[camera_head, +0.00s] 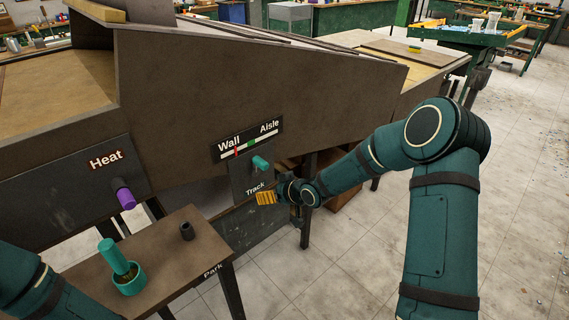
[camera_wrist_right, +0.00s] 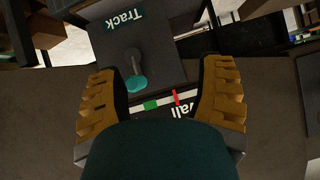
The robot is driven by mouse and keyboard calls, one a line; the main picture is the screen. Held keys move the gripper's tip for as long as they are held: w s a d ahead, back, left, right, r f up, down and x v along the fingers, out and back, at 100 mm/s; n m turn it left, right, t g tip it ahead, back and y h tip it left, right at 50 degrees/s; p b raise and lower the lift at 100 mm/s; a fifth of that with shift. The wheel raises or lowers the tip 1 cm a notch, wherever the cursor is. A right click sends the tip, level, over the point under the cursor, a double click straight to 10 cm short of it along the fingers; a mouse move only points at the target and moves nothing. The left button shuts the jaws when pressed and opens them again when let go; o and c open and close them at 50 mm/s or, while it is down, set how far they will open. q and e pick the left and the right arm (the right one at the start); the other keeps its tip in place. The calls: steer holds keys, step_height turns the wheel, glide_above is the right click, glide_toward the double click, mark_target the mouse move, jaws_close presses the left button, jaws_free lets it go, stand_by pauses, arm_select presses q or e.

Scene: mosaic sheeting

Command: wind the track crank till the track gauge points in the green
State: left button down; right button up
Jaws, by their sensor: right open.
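The track crank (camera_head: 260,163) has a teal knob and sits on a dark panel labelled Track. The track gauge (camera_head: 247,143) is a strip above it, between Wall and Aisle. Its red pointer (camera_head: 236,152) stands in the white near the Wall end, left of the green band (camera_head: 252,143). My right gripper (camera_head: 266,198), with yellow fingers, is open and empty, in front of the panel and below the crank. In the right wrist view the crank (camera_wrist_right: 136,80) shows between the open fingers (camera_wrist_right: 162,75), apart from them. My left forearm shows at lower left; its gripper is out of view.
A purple knob (camera_head: 124,196) stands out below the Heat label. Open floor lies to the right.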

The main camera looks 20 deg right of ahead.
steer(key=n+t, duration=0.1)
steer(key=t, duration=0.1)
glide_toward(265, 163)
steer(key=shift+h, duration=0.3)
steer(key=b+x, duration=0.1)
steer(key=x, duration=1.1)
steer(key=shift+w+a+f, duration=0.1)
steer(key=shift+w+a, duration=0.15)
steer(key=shift+w, duration=0.05)
steer(key=shift+o, duration=0.2)
